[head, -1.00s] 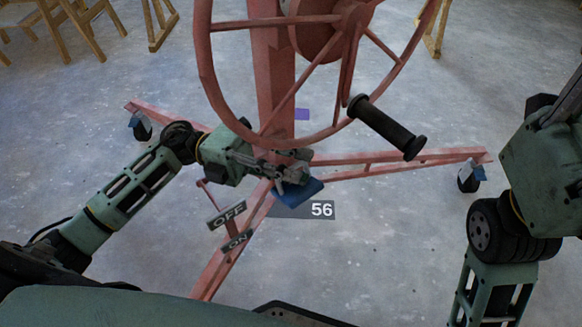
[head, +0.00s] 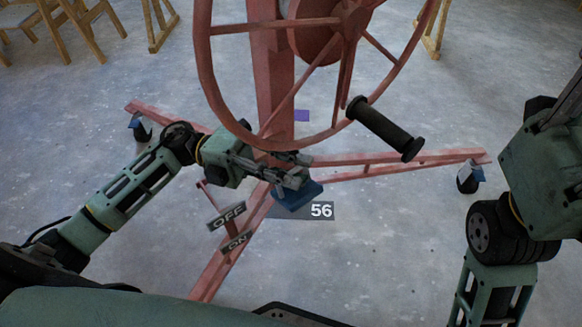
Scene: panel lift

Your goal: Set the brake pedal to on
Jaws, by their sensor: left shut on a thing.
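The blue brake pedal (head: 298,196) sits low on the red panel lift, in front of its post (head: 272,90). My left gripper (head: 300,174) is shut at the pedal's upper side, and its fingers cover part of it; contact looks close. The OFF plate (head: 226,215) and ON plate (head: 236,243) hang on the lift's red leg to the left of the pedal. My right arm shows at the right edge, but its gripper fingers are not in view.
The large red wheel (head: 203,70) with its black handle (head: 385,128) stands above the gripper. Red legs (head: 395,166) with casters (head: 468,179) spread over the floor. A dark plate marked 56 (head: 321,211) lies behind the pedal. Wooden chairs stand far back left.

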